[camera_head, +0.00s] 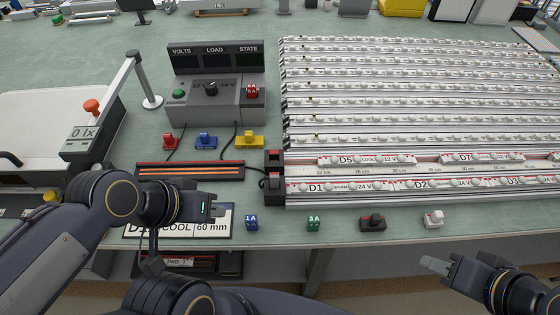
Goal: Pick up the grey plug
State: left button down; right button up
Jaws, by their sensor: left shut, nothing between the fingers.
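A small light grey piece (433,219), which looks like the grey plug, sits on the green table near its front edge, right of a black piece. My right gripper (432,264) is below and in front of it in the picture, beyond the table edge, apart from it. Its fingers point left; their gap cannot be made out. My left gripper (220,208) is shut and empty, over the white label card (190,230) at the front left, with the blue 1A piece (251,222) just right of it.
A green 3A piece (313,224) and a black piece (373,223) stand along the front edge. Rows of light strips (410,100) fill the right behind them. A control box (213,95) with red, blue (206,141) and yellow plugs stands at the back left.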

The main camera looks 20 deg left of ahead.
aim_at(274, 177)
jog(key=k+l+u, duration=0.1)
jog(key=l, duration=0.35)
jog(key=k+l, duration=0.25)
jog(key=l, duration=0.25)
jog(key=k+l+u, duration=0.15)
jog(key=l, duration=0.3)
jog(key=k+l+u, duration=0.1)
jog(key=k+l, duration=0.15)
jog(key=l, duration=0.2)
jog(key=k+l, duration=0.2)
jog(key=l, duration=0.2)
jog(key=k+l+u, duration=0.15)
jog(key=l, duration=0.25)
jog(key=k+l+u, duration=0.1)
jog(key=k+l, duration=0.2)
jog(key=l, duration=0.1)
